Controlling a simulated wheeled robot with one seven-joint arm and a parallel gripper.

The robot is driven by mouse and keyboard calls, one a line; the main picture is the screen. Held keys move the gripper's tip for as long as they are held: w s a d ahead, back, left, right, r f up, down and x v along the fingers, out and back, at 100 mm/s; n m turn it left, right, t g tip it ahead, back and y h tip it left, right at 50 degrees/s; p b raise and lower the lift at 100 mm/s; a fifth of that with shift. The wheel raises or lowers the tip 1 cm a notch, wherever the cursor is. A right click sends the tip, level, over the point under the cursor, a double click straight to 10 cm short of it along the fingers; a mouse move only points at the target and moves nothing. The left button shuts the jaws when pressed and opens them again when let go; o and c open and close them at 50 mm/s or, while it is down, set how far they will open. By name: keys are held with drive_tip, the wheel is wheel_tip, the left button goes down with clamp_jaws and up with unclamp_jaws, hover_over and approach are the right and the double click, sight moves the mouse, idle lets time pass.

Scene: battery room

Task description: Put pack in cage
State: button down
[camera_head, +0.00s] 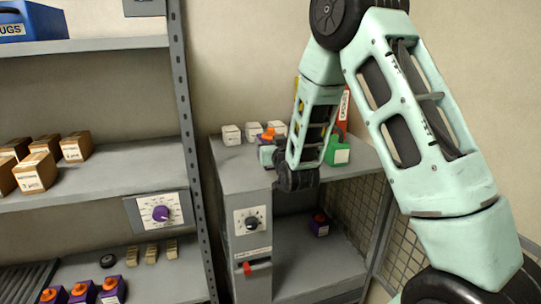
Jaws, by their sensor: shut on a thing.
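My gripper (268,152) is over the top of the grey cabinet, left of my wrist. It is small in the view, and its fingers are mostly hidden. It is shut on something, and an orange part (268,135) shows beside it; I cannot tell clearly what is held. The cage (343,285) is the open compartment in the cabinet, with mesh on its right side. Several purple packs with orange tops (82,292) stand on the lower left shelf.
White boxes (231,135), a green container (339,153) and a red upright item (344,105) are on the cabinet top. The cabinet front has a black dial (251,222) and red lever (257,267). A shelf post (188,130) stands left.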

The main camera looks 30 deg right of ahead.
drive_tip(key=shift+f+p, duration=0.7)
drive_tip(key=shift+f, duration=1.5)
drive_tip(key=shift+f, duration=0.15)
drive_tip(key=shift+c, duration=2.2)
unclamp_jaws()
